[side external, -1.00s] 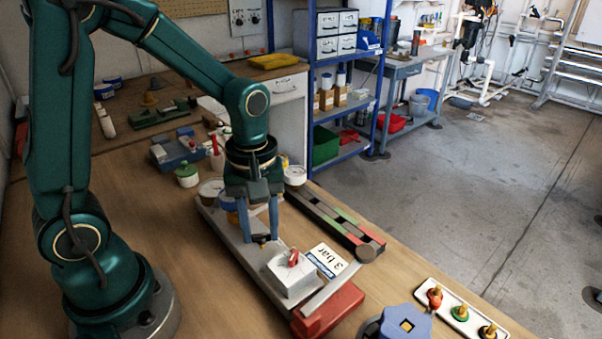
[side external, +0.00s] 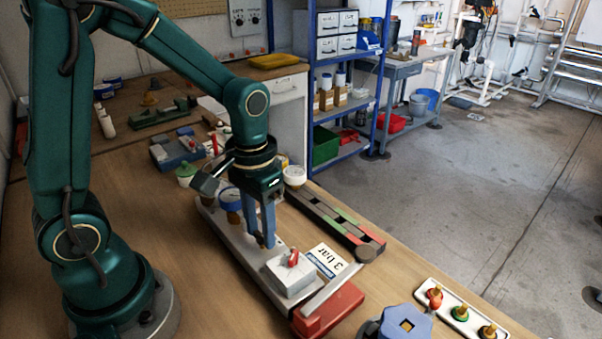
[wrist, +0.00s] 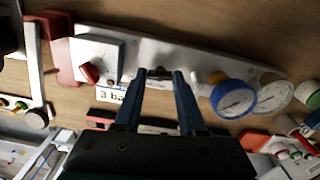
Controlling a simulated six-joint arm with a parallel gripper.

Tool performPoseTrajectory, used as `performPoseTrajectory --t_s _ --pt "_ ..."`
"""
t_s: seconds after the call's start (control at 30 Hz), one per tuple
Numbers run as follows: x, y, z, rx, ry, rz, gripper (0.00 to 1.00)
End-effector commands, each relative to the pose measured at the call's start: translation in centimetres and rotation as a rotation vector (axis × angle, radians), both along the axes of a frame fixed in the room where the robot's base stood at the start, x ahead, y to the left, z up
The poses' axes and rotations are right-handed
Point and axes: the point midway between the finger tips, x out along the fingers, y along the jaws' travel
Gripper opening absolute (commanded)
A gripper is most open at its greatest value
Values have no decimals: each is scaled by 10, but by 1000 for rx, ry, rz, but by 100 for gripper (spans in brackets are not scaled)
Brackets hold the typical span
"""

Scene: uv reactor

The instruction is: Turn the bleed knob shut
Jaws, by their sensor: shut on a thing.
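The bleed knob (wrist: 160,73) is a small dark piece on the long grey rig plate (side external: 238,247). It shows between my fingertips in the wrist view, and the fingers hide most of it. My gripper (side external: 263,242) points down over the middle of the plate, and its blue fingers are shut on the knob. The knob lies between a white box with a red lever (side external: 293,259) and a blue-rimmed gauge (side external: 230,199). The gauge (wrist: 234,98) and the red lever (wrist: 90,73) also show in the wrist view.
A "3 bar" card (side external: 327,260) lies beside the plate, near a dark rail with green and red bands (side external: 338,225). A red block (side external: 328,311) is at the plate's near end. A blue knob-like part (side external: 405,324) and a white indicator strip (side external: 461,311) stand front right.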

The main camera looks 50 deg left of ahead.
Motion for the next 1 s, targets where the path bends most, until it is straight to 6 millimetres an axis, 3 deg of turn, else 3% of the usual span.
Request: performPoseTrajectory --t_s 0.33,0.83,0.87,0.9,0.93,1.0 --pt "0 0 1 -1 1 -125 0" --pt "0 0 0 0 1 -143 0" --pt "0 0 0 0 1 -143 44" --pt "0 0 0 0 1 -143 59" --pt "0 0 0 0 0 -143 70" --pt "0 0 0 0 0 -142 70"
